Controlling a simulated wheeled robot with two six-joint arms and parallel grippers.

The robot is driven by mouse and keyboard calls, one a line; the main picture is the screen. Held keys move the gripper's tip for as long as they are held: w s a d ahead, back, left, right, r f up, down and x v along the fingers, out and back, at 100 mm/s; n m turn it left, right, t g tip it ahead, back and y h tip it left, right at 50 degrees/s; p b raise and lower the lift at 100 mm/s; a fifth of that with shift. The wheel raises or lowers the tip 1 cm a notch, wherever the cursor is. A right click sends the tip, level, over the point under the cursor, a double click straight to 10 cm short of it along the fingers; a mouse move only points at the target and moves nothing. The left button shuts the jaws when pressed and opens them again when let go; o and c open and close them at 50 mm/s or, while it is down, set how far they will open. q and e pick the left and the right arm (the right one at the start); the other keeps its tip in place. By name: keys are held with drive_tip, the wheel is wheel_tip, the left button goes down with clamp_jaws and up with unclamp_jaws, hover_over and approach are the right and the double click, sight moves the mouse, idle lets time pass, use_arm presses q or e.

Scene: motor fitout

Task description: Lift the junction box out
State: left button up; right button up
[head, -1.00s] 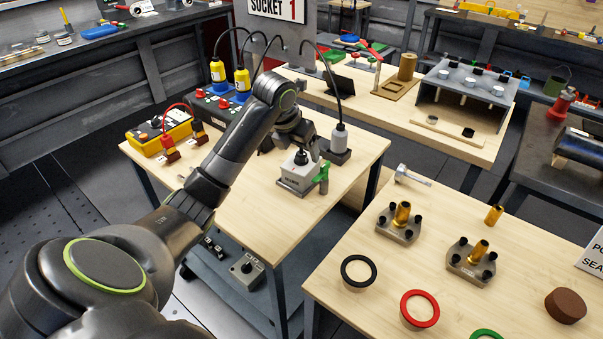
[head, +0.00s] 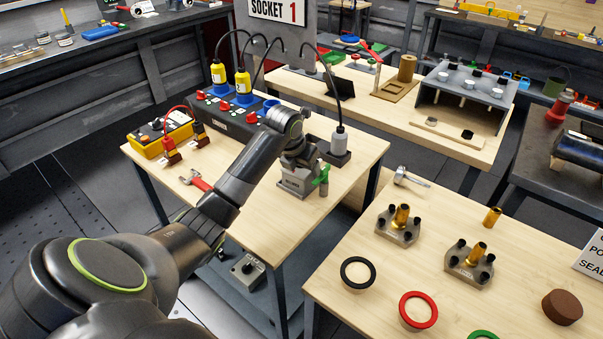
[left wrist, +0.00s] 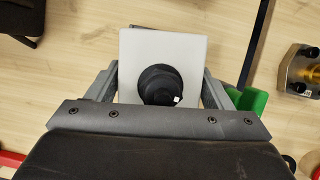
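The junction box (head: 294,184) is a grey box in a holder on the near workbench, with a green lever (head: 323,177) at its right. The left wrist view shows its pale, square top (left wrist: 140,60) from above with a round black fitting (left wrist: 160,85) in the middle. My left gripper (head: 300,166) is right above and around the box, pointing down. In the left wrist view its fingers (left wrist: 160,88) stand apart on either side of the box, with what looks like a slim gap at the right. Finger contact lower down is hidden. My right gripper is out of view.
A grey plug on a cable (head: 339,140) stands close behind the box to the right. A dark socket panel (head: 215,115) with yellow plugs is behind. A red tool (head: 197,180) lies on the bench at left. A second bench (head: 440,215) holds rings and brass fittings.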

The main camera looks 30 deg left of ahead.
use_arm(q)
drive_tip(key=shift+r, duration=0.1)
drive_tip(key=c, duration=0.7)
drive_tip(key=shift+c, duration=0.2)
wheel_tip(320, 180, up, 10)
drive_tip(key=shift+b, duration=0.55)
